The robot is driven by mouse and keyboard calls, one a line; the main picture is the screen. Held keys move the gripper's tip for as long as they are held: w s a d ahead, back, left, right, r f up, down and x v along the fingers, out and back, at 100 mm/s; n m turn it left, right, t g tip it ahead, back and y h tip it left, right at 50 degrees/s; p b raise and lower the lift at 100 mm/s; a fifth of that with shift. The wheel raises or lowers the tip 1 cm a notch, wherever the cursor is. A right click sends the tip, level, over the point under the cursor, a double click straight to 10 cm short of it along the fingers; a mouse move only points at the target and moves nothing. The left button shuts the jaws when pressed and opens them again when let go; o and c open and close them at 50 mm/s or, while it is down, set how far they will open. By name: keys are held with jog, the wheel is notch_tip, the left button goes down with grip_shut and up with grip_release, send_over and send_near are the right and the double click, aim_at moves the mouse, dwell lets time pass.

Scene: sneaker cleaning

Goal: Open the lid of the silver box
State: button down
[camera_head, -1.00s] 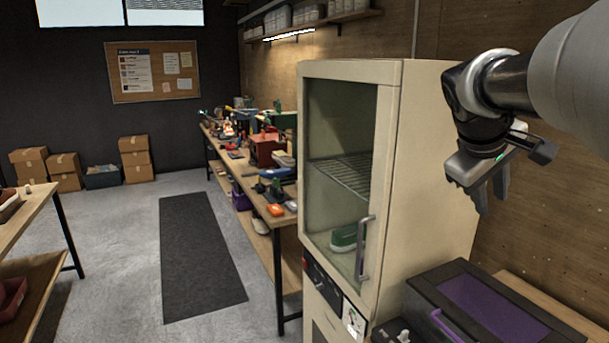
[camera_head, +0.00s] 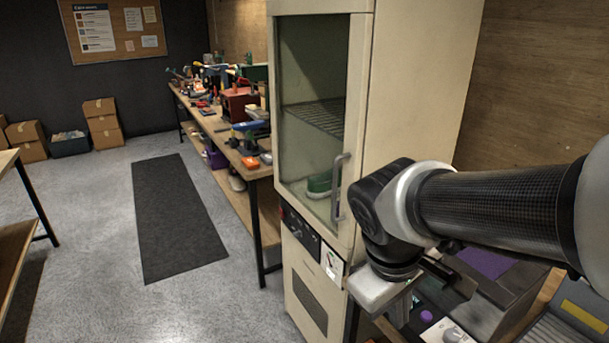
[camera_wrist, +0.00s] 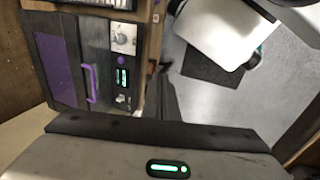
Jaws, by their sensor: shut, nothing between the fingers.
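No box with a plainly silver lid stands out. A dark box (camera_head: 515,285) with a purple window in its lid (camera_head: 485,262) stands right of the tall cabinet, partly behind my arm. In the wrist view its lid (camera_wrist: 55,68) looks shut, with a purple handle (camera_wrist: 91,72) along one edge and a panel with a dial (camera_wrist: 123,38) beside it. My gripper (camera_head: 402,312) points down in front of the box, near its panel. It is shut and empty; its tips are hard to make out. In the wrist view the handle is apart from my gripper.
A cream cabinet (camera_head: 415,100) with a glass door and handle (camera_head: 337,190) stands just left of my arm; a green and white shoe (camera_head: 319,184) is inside. A grey ridged object (camera_head: 560,335) with a yellow label lies at the lower right.

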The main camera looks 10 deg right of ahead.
jog(key=w+d+f+n+g+h+b, duration=0.1)
jog(key=w+d+f+n+h+b, duration=0.25)
jog(key=f, duration=0.35)
jog(key=w+d+f+n+h+b, duration=0.2)
jog(key=d+f+n+h+b, duration=0.2)
jog(key=f+n, duration=0.15)
jog(key=w+a+f+n+t+h+b, duration=0.1)
jog(key=w+f+n+t+h+b, duration=0.3)
jog(key=w+n, duration=0.55)
jog(key=shift+m+t+h, duration=0.35)
jog(key=shift+t, duration=0.35)
jog(key=b+x, duration=0.1)
jog(key=x, duration=0.2)
jog(key=b+x, duration=0.1)
jog(key=x, duration=0.5)
jog(key=shift+w+r+b, duration=0.15)
jog(key=shift+r+b, duration=0.2)
jog(key=shift+b, duration=0.05)
notch_tip(320, 180, up, 4)
jog(key=shift+r+p, duration=0.1)
jog(key=shift+p, duration=0.2)
